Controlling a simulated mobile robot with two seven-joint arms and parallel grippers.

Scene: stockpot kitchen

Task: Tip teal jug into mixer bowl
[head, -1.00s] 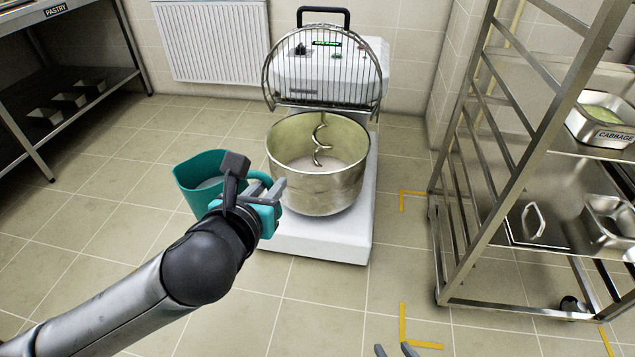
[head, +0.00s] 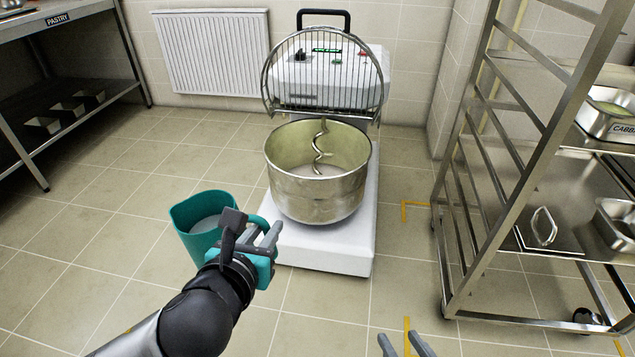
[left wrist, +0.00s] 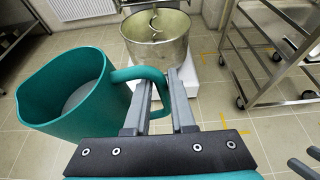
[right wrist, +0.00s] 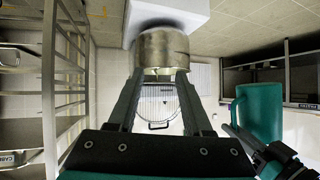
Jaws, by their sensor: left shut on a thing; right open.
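The teal jug (head: 188,240) is held upright at the front left of the mixer, with pale contents showing inside. My left gripper (head: 272,238) is shut on the jug's handle (left wrist: 158,84); the jug body (left wrist: 75,108) fills the left of the left wrist view. The steel mixer bowl (head: 318,195) stands on the white mixer base, open at the top, with a spiral hook in it and something pale low inside. The jug is beside the bowl, apart from it and not over it. My right gripper (head: 405,345) is open and empty at the bottom edge of the head view.
The mixer's wire guard (head: 325,72) is raised behind the bowl. A steel rack (head: 500,170) with trays stands on the right. A pastry table (head: 65,100) with small tins is at the left. The floor in front of the mixer is clear.

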